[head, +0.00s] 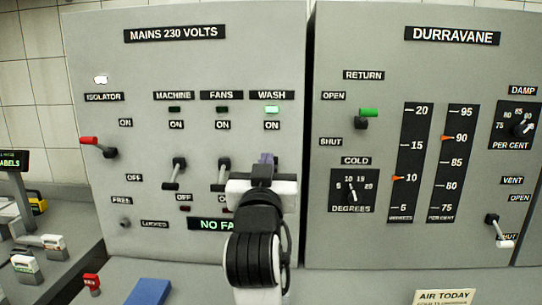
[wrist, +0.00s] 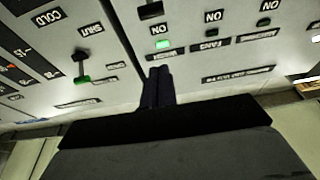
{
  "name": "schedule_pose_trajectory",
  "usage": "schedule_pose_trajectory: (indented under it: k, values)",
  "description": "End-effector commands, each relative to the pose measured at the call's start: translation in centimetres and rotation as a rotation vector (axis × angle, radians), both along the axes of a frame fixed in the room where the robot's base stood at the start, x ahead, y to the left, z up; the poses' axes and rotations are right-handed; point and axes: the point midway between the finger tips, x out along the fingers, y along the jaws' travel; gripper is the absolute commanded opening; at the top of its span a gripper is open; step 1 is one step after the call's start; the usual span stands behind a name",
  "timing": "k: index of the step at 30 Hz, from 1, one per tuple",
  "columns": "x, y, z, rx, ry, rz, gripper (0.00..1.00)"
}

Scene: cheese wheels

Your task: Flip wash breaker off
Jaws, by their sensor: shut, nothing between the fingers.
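The wash breaker sits under the WASH label (head: 271,95) at the right of the mains panel (head: 190,65). Its green lamp (head: 271,110) is lit, also in the wrist view (wrist: 162,44). My gripper (head: 266,160) is shut and empty, in front of the panel below the ON label. It hides the wash lever in the head view. In the wrist view my closed fingers (wrist: 157,72) point at the panel below the lit lamp. A dark block (wrist: 150,10) shows above the lamp there; I cannot tell whether it is the lever. Contact cannot be told.
The machine lever (head: 172,176) and fans lever (head: 221,177) point down, close left of my gripper. The red-tipped isolator lever (head: 97,146) is farther left. The DURRAVANE panel (head: 390,80) with a green-tipped return lever (head: 366,115) stands right. A blue block (head: 150,292) lies below.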

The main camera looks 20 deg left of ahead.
Motion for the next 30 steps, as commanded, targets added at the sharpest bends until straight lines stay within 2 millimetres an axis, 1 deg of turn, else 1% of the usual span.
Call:
schedule_pose_trajectory:
  k: [4, 8, 19, 21, 27, 30]
  values:
    - [0.6, 0.2, 0.3, -0.001, 0.001, 0.001, 0.0]
    - [2.3, 0.7, 0.9, -0.002, 0.003, 0.001, 0.0]
    - [9.7, 2.8, 3.3, -0.002, 0.003, 0.0, 0.0]
    - [9.3, 2.7, 1.5, -0.002, 0.004, 0.001, 0.0]
    - [9.1, 2.6, -0.4, -0.002, 0.002, 0.001, 0.0]
    - [9.0, 2.6, -1.0, -0.001, 0.001, 0.001, 0.0]
